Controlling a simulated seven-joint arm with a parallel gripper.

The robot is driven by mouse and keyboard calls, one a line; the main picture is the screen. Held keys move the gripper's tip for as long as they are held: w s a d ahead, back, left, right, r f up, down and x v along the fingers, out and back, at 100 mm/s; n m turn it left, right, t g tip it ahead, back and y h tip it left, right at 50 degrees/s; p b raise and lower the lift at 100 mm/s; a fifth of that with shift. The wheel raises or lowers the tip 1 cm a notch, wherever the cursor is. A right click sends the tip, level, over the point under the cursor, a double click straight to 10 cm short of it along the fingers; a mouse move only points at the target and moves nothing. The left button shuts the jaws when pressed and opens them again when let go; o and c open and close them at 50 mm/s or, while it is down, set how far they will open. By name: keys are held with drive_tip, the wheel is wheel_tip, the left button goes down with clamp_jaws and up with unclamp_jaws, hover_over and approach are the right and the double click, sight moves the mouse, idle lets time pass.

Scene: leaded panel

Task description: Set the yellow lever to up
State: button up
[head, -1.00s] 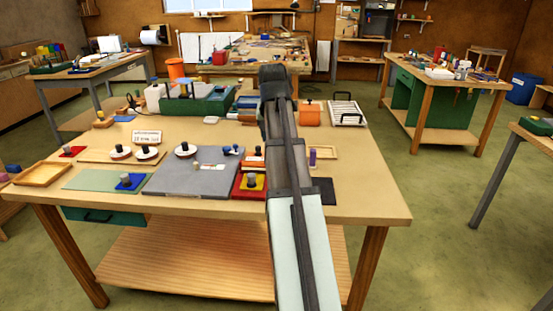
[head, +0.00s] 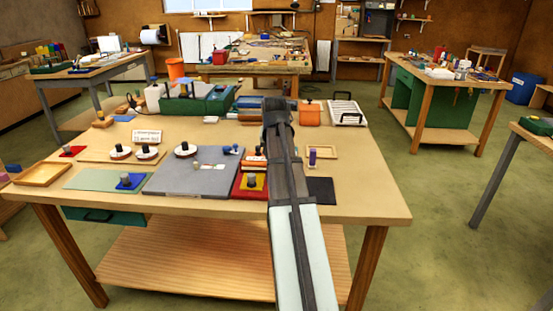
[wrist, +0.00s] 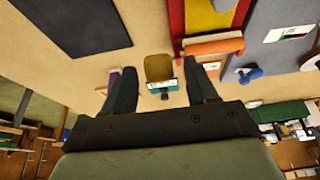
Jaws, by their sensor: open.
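In the wrist view an ochre-yellow piece (wrist: 158,67) with a white and teal label and a small dark knob lies between my fingertips. It may be the yellow lever, but I cannot tell its setting. In the head view my arm hides that spot. My gripper (wrist: 160,80) is open, with one finger on each side of the piece and no clear contact. In the head view my gripper (head: 278,106) shows from behind, over the right part of the bench, and its fingers are hidden.
A purple cylinder (head: 312,155) stands close to my gripper, by the left finger in the wrist view. A red tray with a yellow plate (head: 253,182) lies left of my arm, a dark mat (head: 320,191) right. A grey board (head: 190,180) lies further left.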

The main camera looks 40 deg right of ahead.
drive_tip(key=shift+x, duration=1.6)
drive_tip(key=shift+c, duration=0.4)
clamp_jaws()
